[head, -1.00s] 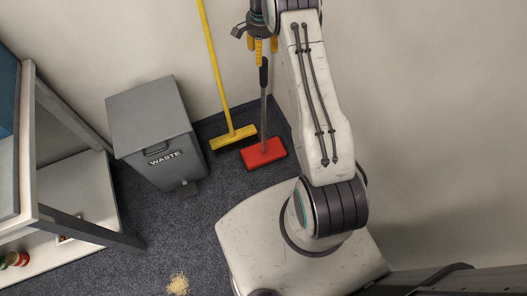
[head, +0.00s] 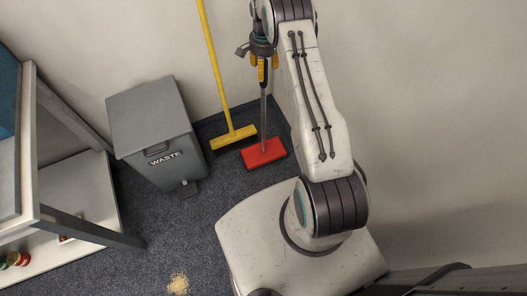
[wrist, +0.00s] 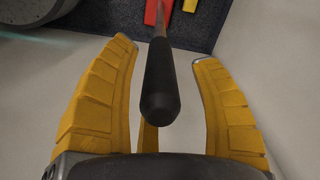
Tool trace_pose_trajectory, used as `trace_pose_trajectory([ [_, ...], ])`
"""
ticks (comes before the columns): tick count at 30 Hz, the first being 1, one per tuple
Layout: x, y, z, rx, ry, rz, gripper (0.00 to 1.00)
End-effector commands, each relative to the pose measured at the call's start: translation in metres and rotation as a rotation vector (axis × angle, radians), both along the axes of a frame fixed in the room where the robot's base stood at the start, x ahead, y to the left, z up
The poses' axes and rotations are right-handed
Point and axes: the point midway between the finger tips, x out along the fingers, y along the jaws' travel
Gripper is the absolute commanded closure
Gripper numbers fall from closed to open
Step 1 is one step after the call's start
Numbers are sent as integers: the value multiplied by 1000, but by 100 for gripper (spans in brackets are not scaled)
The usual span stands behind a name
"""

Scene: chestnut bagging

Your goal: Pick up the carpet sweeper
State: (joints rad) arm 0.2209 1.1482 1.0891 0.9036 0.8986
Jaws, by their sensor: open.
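The carpet sweeper has a red head (head: 264,153) on the floor by the back wall and a grey handle (head: 264,108) standing up from it. In the wrist view its black grip end (wrist: 160,85) lies between the yellow fingers, with a gap on both sides. My gripper (head: 263,72) is at the top of the handle, with the fingers around it. It is open, and the wrist view shows the fingers (wrist: 165,90) apart. The top of the handle is partly hidden by the fingers in the head view.
A yellow broom (head: 217,75) leans on the wall just left of the sweeper. A grey waste bin (head: 155,125) stands further left, beside a shelf unit (head: 75,233). Yellowish crumbs (head: 178,284) lie on the dark carpet. Walls are close behind and to the right.

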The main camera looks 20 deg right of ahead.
Motion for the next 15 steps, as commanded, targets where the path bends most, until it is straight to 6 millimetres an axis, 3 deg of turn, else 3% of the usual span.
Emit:
trace_pose_trajectory([
  [3,0,0,0,0,0,0,42],
  [15,0,0,0,0,0,0,78],
])
